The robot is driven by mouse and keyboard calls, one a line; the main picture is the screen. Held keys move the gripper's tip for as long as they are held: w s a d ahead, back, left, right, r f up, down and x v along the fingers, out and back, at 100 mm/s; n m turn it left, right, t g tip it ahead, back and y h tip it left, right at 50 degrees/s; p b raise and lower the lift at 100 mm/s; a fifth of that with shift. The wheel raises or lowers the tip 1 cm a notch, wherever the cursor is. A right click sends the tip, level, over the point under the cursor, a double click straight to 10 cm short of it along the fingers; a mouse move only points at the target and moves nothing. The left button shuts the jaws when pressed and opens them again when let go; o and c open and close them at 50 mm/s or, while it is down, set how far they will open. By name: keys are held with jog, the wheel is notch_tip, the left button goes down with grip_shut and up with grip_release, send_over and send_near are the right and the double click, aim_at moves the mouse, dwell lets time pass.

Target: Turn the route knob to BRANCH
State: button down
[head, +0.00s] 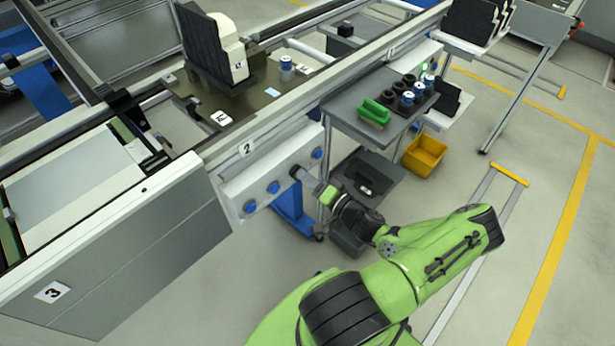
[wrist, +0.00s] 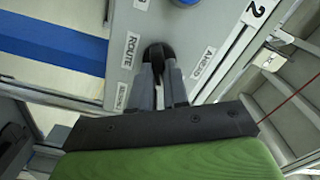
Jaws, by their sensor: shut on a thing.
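The route knob (wrist: 157,52) is a dark, rounded knob on the light grey panel (wrist: 112,22) in the wrist view. My gripper (wrist: 161,72) is shut on it, one finger on each side. A ROUTE label (wrist: 130,50) is left of the knob and an AHEAD label (wrist: 203,63) is right of it. A smaller label (wrist: 122,96) at lower left is too blurred to read surely. In the head view my gripper (head: 298,173) meets the front of the panel (head: 235,192), hiding the knob there. The fingers cover most of the knob, so I cannot tell where it points.
Blue knobs sit on the same panel, two (head: 249,207) (head: 273,188) left of my gripper and one (head: 317,153) right of it. A grey cart (head: 345,105) with parts stands to the right, with a yellow bin (head: 424,153) beside it.

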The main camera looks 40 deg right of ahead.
dwell(0.4)
jog(key=c, duration=1.1)
grip_release()
jog(key=shift+s, duration=0.1)
jog(key=s, duration=0.5)
jog(key=s+p, duration=0.1)
jog(key=s, duration=0.9)
jog(key=shift+s+d+p, duration=0.25)
jog(key=shift+s+p, duration=0.05)
jog(key=shift+p, duration=0.05)
